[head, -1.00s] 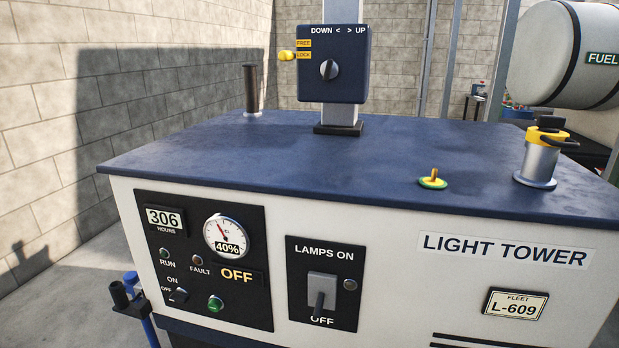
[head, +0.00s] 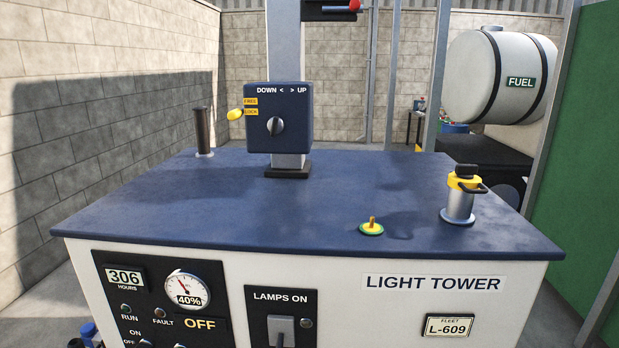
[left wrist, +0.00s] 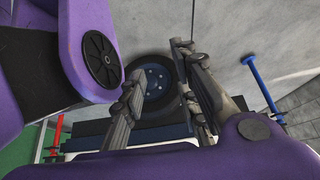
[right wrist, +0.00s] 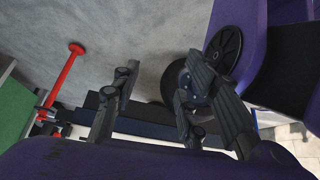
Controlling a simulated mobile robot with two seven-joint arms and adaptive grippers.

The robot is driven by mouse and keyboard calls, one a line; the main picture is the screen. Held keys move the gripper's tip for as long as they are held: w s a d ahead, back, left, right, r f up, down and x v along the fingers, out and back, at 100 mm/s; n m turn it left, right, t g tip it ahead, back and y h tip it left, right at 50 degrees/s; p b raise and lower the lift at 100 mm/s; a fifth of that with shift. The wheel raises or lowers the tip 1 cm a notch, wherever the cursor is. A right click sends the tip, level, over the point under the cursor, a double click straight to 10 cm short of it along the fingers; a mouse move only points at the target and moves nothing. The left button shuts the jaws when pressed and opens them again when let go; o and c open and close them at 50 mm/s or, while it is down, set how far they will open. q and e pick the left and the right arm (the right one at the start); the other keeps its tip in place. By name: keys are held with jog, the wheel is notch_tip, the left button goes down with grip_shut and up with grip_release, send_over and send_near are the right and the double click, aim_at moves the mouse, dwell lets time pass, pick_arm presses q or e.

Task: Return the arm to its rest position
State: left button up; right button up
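My arms and grippers do not show in the head view. My left gripper (left wrist: 156,85) is in the left wrist view, fingers apart with nothing between them. My right gripper (right wrist: 153,90) is in the right wrist view, also with fingers apart and empty. Both hang over grey floor, with a dark wheel beyond the fingers in each view. The light tower cabinet (head: 280,215) stands ahead in the head view, apart from both grippers as far as I can tell.
On the cabinet top are a mast control box (head: 279,123), a dark pipe (head: 203,133), a green-and-yellow disc (head: 371,228) and a yellow-collared filler neck (head: 460,197). A fuel tank (head: 500,77) is behind right. A green panel (head: 585,150) is at the right, a block wall (head: 100,100) at the left.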

pick_arm(q)
jog(key=w+r+t+p, duration=0.1)
jog(key=w+r+p, duration=0.3)
jog(key=r+p, duration=0.6)
jog(key=w+r+t+p, duration=0.1)
jog(key=w+r+p, duration=0.3)
jog(key=r+p, duration=0.5)
notch_tip(320, 180, up, 3)
jog(key=shift+d+f+p, duration=0.1)
jog(key=shift+d+p, duration=0.25)
jog(key=shift+p, duration=0.05)
pick_arm(e)
jog(key=w+r+t, duration=0.1)
jog(key=w+r, duration=0.2)
jog(key=r, duration=0.7)
jog(key=w+r+t, duration=0.1)
jog(key=w+r, duration=0.3)
jog(key=r, duration=0.7)
jog(key=shift+a, duration=0.45)
jog(key=shift+w+r, duration=0.25)
